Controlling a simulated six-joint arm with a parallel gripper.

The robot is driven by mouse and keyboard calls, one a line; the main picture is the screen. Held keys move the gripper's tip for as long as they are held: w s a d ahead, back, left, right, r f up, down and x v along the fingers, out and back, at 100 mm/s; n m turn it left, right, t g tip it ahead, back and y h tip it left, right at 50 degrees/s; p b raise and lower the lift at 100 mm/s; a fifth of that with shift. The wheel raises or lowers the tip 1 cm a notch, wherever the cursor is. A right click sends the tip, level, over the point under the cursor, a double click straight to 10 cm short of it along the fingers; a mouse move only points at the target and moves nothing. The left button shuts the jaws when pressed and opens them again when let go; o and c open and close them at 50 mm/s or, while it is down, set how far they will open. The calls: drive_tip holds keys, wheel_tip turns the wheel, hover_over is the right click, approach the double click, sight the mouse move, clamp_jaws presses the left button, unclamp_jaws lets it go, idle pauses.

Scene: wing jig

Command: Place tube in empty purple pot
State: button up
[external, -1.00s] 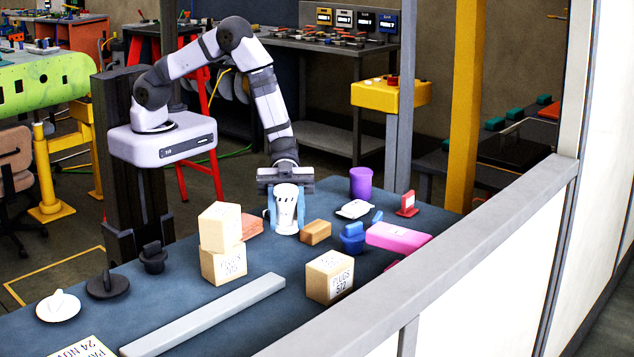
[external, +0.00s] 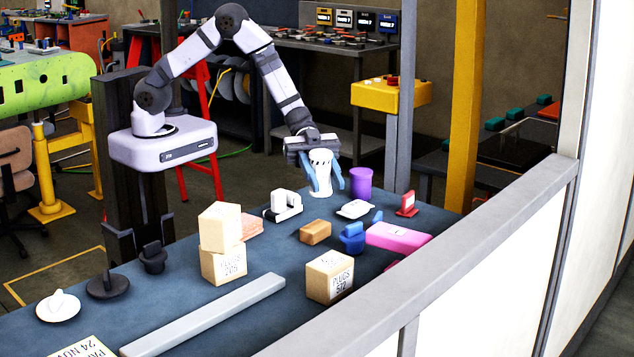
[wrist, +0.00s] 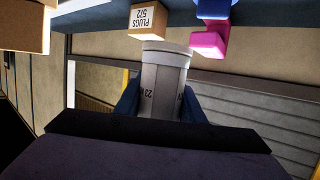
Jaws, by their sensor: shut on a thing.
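My gripper (external: 327,186) has blue fingers shut on the sides of a white tube (external: 320,172) with dark markings. The tube is close to upright and seems to be raised above the back of the blue table, just left of the purple pot (external: 361,183). In the wrist view the tube (wrist: 163,85) fills the middle, between the two blue fingers. The purple pot stands upright at the table's back edge. Its inside cannot be seen, and it does not show in the wrist view.
A white device (external: 283,206) stands left of the gripper. A white flat item (external: 355,209), orange block (external: 315,232), blue part (external: 352,238), pink box (external: 398,236) and red stand (external: 406,204) lie nearby. Cardboard boxes (external: 330,276) stand nearer the front.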

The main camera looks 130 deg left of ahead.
drive_tip(key=s+a+r+n+y, duration=0.2)
drive_tip(key=a+r+n+y, duration=0.15)
drive_tip(key=a, duration=0.55)
drive_tip(key=s+a+r+n+t+y, duration=0.1)
drive_tip(key=s+a+r+n+y, duration=0.15)
drive_tip(key=a+y, duration=0.45)
drive_tip(key=s+a+r+n+y, duration=0.2)
drive_tip(key=a+r+n, duration=0.15)
drive_tip(key=a, duration=0.85)
drive_tip(key=s+a+f+n+g+y, duration=0.2)
drive_tip(key=s+a+f+n+y, duration=0.2)
drive_tip(key=a, duration=0.1)
wheel_tip(320, 180, down, 10)
drive_tip(key=p, duration=0.2)
drive_tip(key=shift+w+d+f, duration=0.2)
drive_tip(key=shift+w, duration=0.05)
drive_tip(key=shift+f, duration=0.2)
drive_tip(key=o, duration=1.1)
drive_tip(key=shift+r, duration=0.1)
